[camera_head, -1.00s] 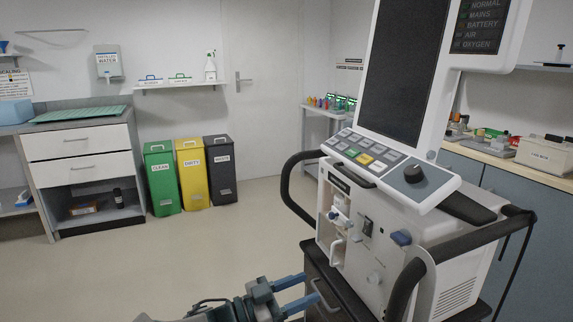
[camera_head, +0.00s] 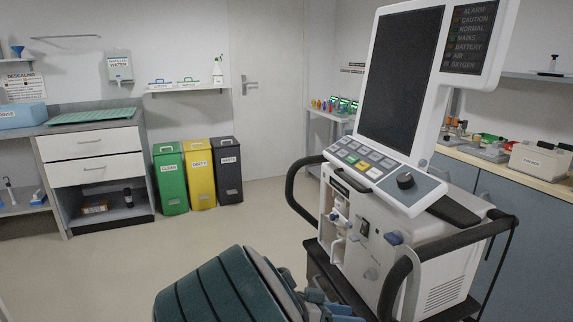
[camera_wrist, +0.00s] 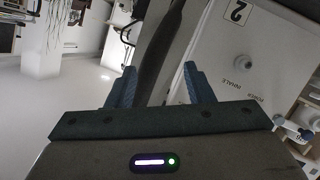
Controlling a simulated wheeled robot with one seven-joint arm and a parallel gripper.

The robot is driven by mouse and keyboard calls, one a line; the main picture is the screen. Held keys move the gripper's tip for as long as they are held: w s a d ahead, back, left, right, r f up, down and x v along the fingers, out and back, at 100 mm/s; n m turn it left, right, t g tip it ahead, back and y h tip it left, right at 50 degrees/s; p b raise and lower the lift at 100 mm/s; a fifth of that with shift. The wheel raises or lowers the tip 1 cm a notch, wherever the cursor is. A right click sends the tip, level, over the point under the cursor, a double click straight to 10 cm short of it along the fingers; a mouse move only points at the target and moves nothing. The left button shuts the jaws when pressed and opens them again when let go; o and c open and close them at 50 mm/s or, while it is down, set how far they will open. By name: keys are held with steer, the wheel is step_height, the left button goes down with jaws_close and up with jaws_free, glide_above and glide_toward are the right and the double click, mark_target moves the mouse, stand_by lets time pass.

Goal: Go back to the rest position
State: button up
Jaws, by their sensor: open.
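My gripper (camera_wrist: 160,84) is open in the wrist view, its two blue fingers apart with nothing held between them. Beyond the fingers are a dark curved bar and a white panel (camera_wrist: 235,50) marked with a 2. In the head view, the gripper is only partly seen at the bottom edge, behind my teal arm link, in front of the ventilator's cart. The ventilator (camera_head: 375,235) stands at the right with a dark screen, a keypad and black handrails. I cannot tell the exact gap between the gripper and the ventilator.
Green (camera_head: 171,180), yellow (camera_head: 200,175) and dark (camera_head: 227,172) bins stand by the back wall. A drawer cabinet (camera_head: 95,160) is at the left. A counter (camera_head: 540,184) runs along the right behind the ventilator. The floor at centre left is clear.

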steer(key=s+d+r+n+g+y+p, duration=0.2)
steer(key=s+d+r+g+y+p, duration=0.1)
steer(key=s+d+y+p, duration=0.15)
steer(key=s+r+n+t+y+p, duration=0.1)
steer(key=s+r+n+y+p, duration=0.2)
steer(key=r, duration=0.3)
steer(key=s+a+r+n+t+y+p, duration=0.1)
steer(key=s+r+n+t+y+p, duration=0.1)
steer(key=r+p, duration=0.4)
steer(key=s+r+n+t+y+p, duration=0.1)
steer(key=s+r+n+y+p, duration=0.3)
steer(key=r, duration=0.3)
steer(key=shift+s+a+r+t+y, duration=0.2)
steer(key=shift+a+r+t+y, duration=0.15)
steer(key=shift+y, duration=0.3)
